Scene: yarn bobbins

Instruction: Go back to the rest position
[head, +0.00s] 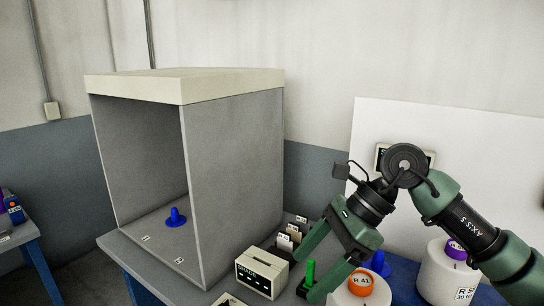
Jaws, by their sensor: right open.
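My right gripper (301,272) reaches in from the right with its two green fingers spread apart and pointing down to the left. A bright green upright piece (310,272) shows between the fingers from this angle; I cannot tell whether they touch it. A white bobbin with an orange core (361,283) stands just right of the lower finger. Another white bobbin with a purple core (447,268) stands further right, under my right arm. A blue peg (378,263) shows between the bobbins. My left gripper is not in view.
A grey open-fronted booth (235,180) with a cream top stands left of my gripper, with a blue peg (176,218) on its floor. A cream box marked SHADE (262,273) and a card holder (288,240) lie close by. A white board (480,160) stands behind my arm.

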